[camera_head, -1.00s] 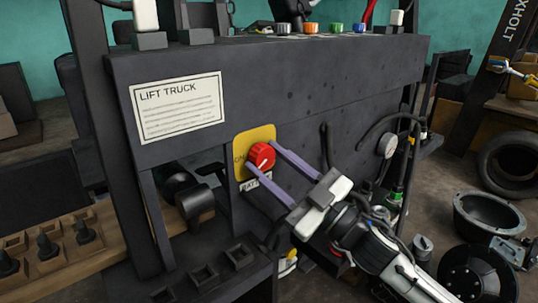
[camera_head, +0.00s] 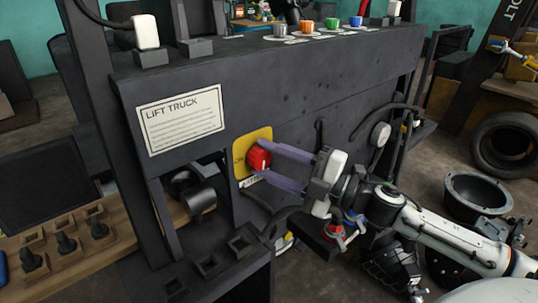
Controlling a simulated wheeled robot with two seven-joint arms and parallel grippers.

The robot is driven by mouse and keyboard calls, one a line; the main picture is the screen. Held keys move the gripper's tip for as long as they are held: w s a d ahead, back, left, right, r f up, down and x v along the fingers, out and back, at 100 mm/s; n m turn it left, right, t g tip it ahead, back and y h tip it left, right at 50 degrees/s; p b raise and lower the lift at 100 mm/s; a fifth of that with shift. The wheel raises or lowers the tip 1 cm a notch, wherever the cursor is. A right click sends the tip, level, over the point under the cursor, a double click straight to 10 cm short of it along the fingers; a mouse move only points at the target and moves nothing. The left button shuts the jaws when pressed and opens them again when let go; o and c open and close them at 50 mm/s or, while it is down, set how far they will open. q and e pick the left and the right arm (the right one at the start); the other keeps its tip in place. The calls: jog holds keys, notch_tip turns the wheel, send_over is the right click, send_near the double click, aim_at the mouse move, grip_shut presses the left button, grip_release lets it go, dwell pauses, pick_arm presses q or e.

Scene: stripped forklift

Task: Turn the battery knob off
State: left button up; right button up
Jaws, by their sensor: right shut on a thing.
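The red battery knob (camera_head: 258,158) sits on a yellow plate (camera_head: 241,144) on the dark front panel of the forklift. A label below it is partly hidden by my finger. My right gripper (camera_head: 266,157) comes in from the right, its two purple fingers above and below the knob. It is shut on the knob. The knob's marker and exact angle are hard to read. My left gripper is not in view.
A "LIFT TRUCK" sign (camera_head: 182,118) is left of the knob. Coloured knobs, including an orange one (camera_head: 308,26), line the top ledge. A gauge (camera_head: 380,134) and cables are at right. A tyre (camera_head: 505,145) and a black bowl (camera_head: 477,193) lie on the floor.

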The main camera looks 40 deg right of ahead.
jog(key=shift+r+n, duration=0.1)
jog(key=shift+n, duration=0.5)
jog(key=shift+g, duration=0.3)
jog(key=o, duration=1.1)
jog(key=shift+c, duration=0.2)
jog(key=shift+s+d, duration=0.2)
jog(key=shift+s, duration=0.25)
jog(key=v, duration=0.9)
jog(key=shift+s+d, duration=0.1)
jog(key=shift+s, duration=0.05)
